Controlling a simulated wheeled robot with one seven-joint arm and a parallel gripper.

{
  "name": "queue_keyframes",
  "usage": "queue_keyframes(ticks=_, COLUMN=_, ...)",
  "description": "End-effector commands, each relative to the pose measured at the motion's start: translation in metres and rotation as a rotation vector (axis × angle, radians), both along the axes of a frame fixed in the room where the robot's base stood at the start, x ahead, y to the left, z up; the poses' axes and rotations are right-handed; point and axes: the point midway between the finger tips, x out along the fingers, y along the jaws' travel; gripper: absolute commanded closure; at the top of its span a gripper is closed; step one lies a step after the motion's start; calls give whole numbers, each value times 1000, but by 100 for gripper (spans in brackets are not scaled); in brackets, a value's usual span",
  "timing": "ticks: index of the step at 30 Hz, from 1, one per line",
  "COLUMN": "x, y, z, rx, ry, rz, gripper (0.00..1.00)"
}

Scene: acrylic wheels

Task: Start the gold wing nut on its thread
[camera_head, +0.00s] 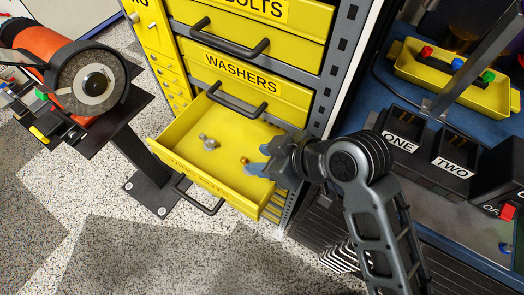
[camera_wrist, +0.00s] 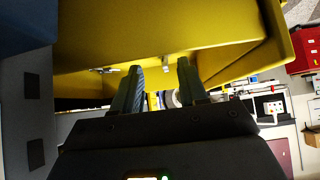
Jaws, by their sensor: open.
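A small gold piece (camera_head: 244,159), which looks like the gold wing nut, is in the open yellow drawer (camera_head: 180,146) in the head view. A larger silver wing nut (camera_head: 208,142) is left of it. My gripper (camera_head: 260,159) is at the drawer's right side, just right of the gold piece, open and apart from it. In the wrist view my gripper (camera_wrist: 160,80) shows two spread fingers with nothing held. A small pale piece (camera_wrist: 166,65) shows beyond the gap between them; its colour is unclear. I cannot make out the thread.
Closed yellow drawers marked BOLTS and WASHERS (camera_head: 243,77) rise behind the open one. A bench grinder (camera_head: 92,84) stands at left. At right are blocks marked ONE (camera_head: 400,141) and TWO (camera_head: 453,167) and a yellow tray (camera_head: 490,98). Speckled floor in front is clear.

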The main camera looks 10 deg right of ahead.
Motion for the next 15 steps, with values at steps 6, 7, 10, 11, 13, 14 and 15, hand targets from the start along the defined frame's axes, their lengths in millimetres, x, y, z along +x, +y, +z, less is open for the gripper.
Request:
queue_keyframes(ticks=6, x=10, y=12, z=-15, rx=-2, ry=0, rz=0, gripper=57)
queue_keyframes(ticks=7, x=11, y=13, z=-18, rx=-1, ry=0, rz=1, gripper=57)
queue_keyframes(ticks=10, x=16, y=20, z=-27, rx=-2, ry=0, rz=1, gripper=57)
queue_keyframes(ticks=11, x=18, y=22, z=-31, rx=-3, ry=0, rz=1, gripper=57)
queue_keyframes(ticks=13, x=21, y=28, z=-39, rx=-3, ry=-1, rz=1, gripper=57)
queue_keyframes(ticks=14, x=24, y=30, z=-42, rx=-3, ry=-2, rz=1, gripper=57)
queue_keyframes(ticks=15, x=25, y=33, z=-46, rx=-3, ry=-1, rz=1, gripper=57)
